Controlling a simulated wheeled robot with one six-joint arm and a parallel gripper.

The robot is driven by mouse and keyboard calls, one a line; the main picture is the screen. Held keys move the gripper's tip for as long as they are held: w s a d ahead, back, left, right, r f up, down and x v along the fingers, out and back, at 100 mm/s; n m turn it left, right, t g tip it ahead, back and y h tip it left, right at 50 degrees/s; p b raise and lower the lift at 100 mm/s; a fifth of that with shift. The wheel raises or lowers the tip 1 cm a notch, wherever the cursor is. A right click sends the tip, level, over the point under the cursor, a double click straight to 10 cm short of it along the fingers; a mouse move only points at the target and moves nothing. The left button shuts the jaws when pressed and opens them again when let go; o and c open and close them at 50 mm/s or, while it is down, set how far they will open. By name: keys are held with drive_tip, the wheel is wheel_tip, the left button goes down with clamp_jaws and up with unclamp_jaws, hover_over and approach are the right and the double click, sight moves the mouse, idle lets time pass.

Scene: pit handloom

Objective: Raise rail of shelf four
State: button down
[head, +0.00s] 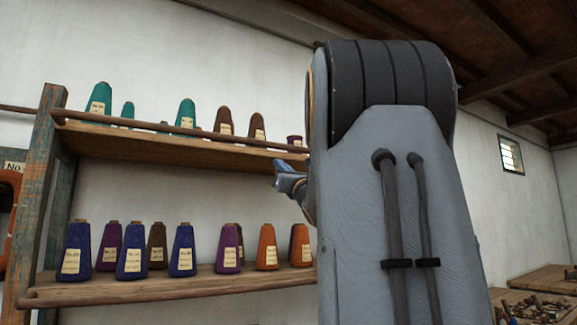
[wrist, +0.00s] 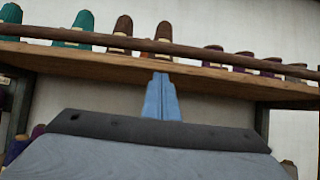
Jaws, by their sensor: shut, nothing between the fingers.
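A thin wooden rail (head: 180,132) runs along the front of the upper shelf (head: 180,148), just above its board and in front of the thread cones. It also crosses the wrist view (wrist: 185,49) above the shelf's front edge (wrist: 100,65). My gripper (head: 277,174) shows at the left of my arm, below the right part of that shelf. In the wrist view, its blue fingers (wrist: 161,80) are shut and empty, their tips appearing at the shelf edge, below the rail. I cannot tell whether they touch. My arm hides the shelf's right end in the head view. No shelf number is readable.
Teal and brown cones (head: 186,113) stand on the upper shelf. Blue, purple, brown and orange cones (head: 182,250) stand on the lower shelf (head: 180,288). A worn wooden post (head: 40,190) stands at the left. A cluttered table (head: 540,280) is at the lower right.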

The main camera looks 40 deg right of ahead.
drive_tip(key=shift+w+r+p, duration=0.15)
drive_tip(key=shift+r+p, duration=0.65)
drive_tip(key=shift+r, duration=0.95)
drive_tip(key=shift+r, duration=0.15)
drive_tip(key=shift+r+g+p, duration=0.2)
drive_tip(key=shift+g+p, duration=0.2)
drive_tip(key=shift+g, duration=0.1)
